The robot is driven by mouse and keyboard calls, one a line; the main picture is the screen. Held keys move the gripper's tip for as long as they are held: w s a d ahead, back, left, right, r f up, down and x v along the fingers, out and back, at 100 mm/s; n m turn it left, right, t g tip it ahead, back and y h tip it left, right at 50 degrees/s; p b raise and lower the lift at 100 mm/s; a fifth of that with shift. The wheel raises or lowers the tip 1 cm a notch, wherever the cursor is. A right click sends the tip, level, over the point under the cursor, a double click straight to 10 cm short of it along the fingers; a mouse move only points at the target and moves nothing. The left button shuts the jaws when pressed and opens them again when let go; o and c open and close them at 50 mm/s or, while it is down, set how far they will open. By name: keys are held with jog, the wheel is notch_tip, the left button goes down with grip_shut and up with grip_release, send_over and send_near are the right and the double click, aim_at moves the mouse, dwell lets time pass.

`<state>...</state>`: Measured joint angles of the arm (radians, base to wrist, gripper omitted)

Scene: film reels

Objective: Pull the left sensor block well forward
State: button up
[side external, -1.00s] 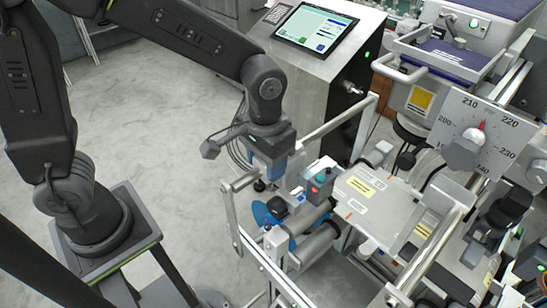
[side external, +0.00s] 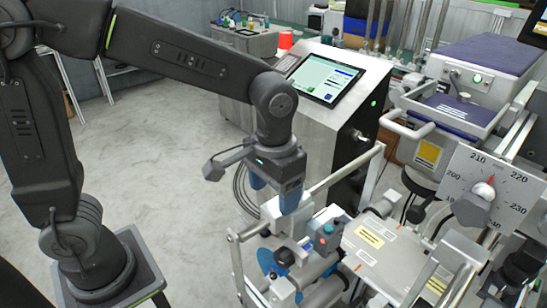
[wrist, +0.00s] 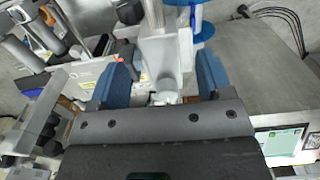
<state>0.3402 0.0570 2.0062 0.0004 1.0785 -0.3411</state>
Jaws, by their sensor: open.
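My gripper (side external: 278,197) has blue fingers that point down over the left side of the metal frame. In the wrist view my gripper (wrist: 165,77) is open, with a finger on each side of a pale grey block (wrist: 163,52). I cannot tell whether the fingers touch it. A pale block (side external: 287,218) shows just below the fingers in the side view, partly hidden; it looks like the left sensor block, though I cannot be sure.
A flat plate with a yellow label (side external: 368,236) lies to the right, beside a dial (side external: 480,195). A metal rail (side external: 340,175) rises behind the blocks. Rollers and a blue reel (side external: 268,261) sit in front. A touchscreen console (side external: 325,80) stands behind.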

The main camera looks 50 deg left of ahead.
notch_tip(320, 180, up, 8)
jog(key=shift+r, duration=0.1)
dwell(0.4)
jog(key=s+a+f+t, duration=0.3)
jog(key=s+a+t, duration=0.2)
jog(key=s+a, duration=0.5)
jog(key=shift+s+a+t, duration=0.15)
jog(key=shift+a+t, duration=0.15)
jog(key=shift+a, duration=0.3)
jog(key=shift+c, duration=0.2)
dwell(1.2)
